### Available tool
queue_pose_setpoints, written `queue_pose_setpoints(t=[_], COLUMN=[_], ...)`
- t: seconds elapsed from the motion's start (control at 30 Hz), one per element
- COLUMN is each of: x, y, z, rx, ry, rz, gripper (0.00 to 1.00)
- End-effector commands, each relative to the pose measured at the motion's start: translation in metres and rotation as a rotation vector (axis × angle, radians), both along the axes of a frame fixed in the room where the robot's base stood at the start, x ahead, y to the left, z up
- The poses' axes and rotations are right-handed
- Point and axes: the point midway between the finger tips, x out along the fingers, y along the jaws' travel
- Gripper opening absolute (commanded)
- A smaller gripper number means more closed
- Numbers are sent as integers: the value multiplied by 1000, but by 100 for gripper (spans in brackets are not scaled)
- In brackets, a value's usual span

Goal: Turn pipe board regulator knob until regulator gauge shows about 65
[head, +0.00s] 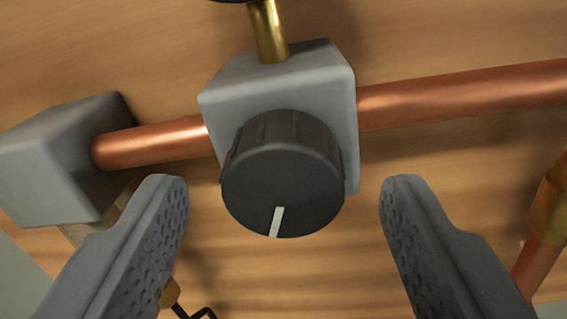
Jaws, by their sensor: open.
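The regulator knob (283,180) is a black ribbed cylinder on the front of a grey regulator block (320,80). A white pointer line on its face points down and slightly left. My gripper (284,195) is open, with one finger on each side of the knob and a clear gap to both. The fingers appear apart from the knob. A brass stem (268,32) rises from the block to a dark round part (236,1) at the top edge, mostly cut off. No gauge reading is visible.
A copper pipe (460,95) runs through the block across the wooden board (420,30). A second grey block (50,165) is at the left. A copper pipe with a brass fitting (551,200) is at the right edge. A small brass part (170,293) sits behind the left finger.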

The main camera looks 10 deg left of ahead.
Motion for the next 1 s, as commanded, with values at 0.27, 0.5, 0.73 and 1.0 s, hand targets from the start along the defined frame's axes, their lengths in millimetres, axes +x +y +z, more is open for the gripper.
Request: queue_pose_setpoints(t=[0.27, 0.5, 0.73, 1.0], x=[7, 7, 7, 7], y=[0, 0, -4, -2], z=[-2, -1, -1, -2], rx=[0, 0, 1, -54], ry=[3, 2, 1, 0], rz=[0, -1, -3, -4], gripper=[58, 42, 14, 14])
